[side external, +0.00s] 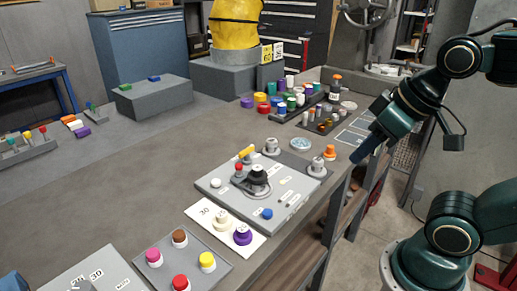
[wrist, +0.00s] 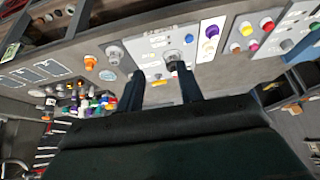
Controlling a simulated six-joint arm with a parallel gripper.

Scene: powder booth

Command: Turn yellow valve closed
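A yellow handle (side external: 246,153), the likely yellow valve, sits at the back edge of a grey panel (side external: 215,187) on the workbench. It lies at a slant beside a small red knob (side external: 239,168) and behind a black knob on a round grey base (side external: 258,182). My gripper (side external: 364,154) is to the right of the panel, above the bench edge and apart from the handle. In the wrist view its two fingers (wrist: 161,84) are spread with nothing held.
An orange knob (side external: 330,152) and grey fittings stand between my gripper and the panel. A white plate with purple (side external: 243,235) and cream knobs lies in front.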

